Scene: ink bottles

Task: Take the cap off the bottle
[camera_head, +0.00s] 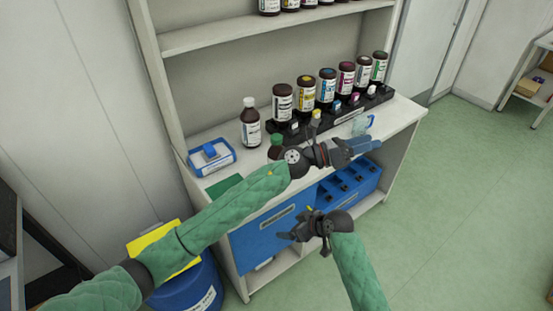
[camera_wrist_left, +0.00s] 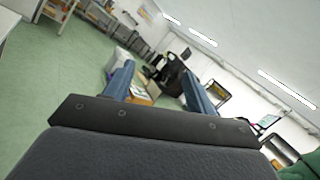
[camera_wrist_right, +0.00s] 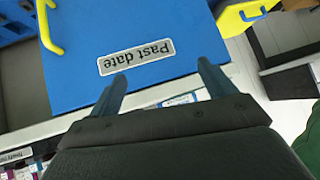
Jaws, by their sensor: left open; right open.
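A brown bottle with a white cap (camera_head: 250,123) stands upright on the white counter, left of the bottle row. A green-topped bottle (camera_head: 277,141) stands partly hidden behind my left wrist. The task does not say which bottle is meant. My left gripper (camera_head: 372,146) is open and empty over the counter's front edge, to the right of both bottles, pointing right. In the left wrist view, its blue fingers (camera_wrist_left: 155,85) are apart, with only the room beyond. My right gripper (camera_head: 300,231) is open and empty, low in front of the cabinet. Its fingers (camera_wrist_right: 163,80) face a blue box.
Several brown bottles (camera_head: 326,88) stand in a black rack (camera_head: 350,115) at the counter's back. A blue-and-white box (camera_head: 211,156) lies at the left. Open floor lies right.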

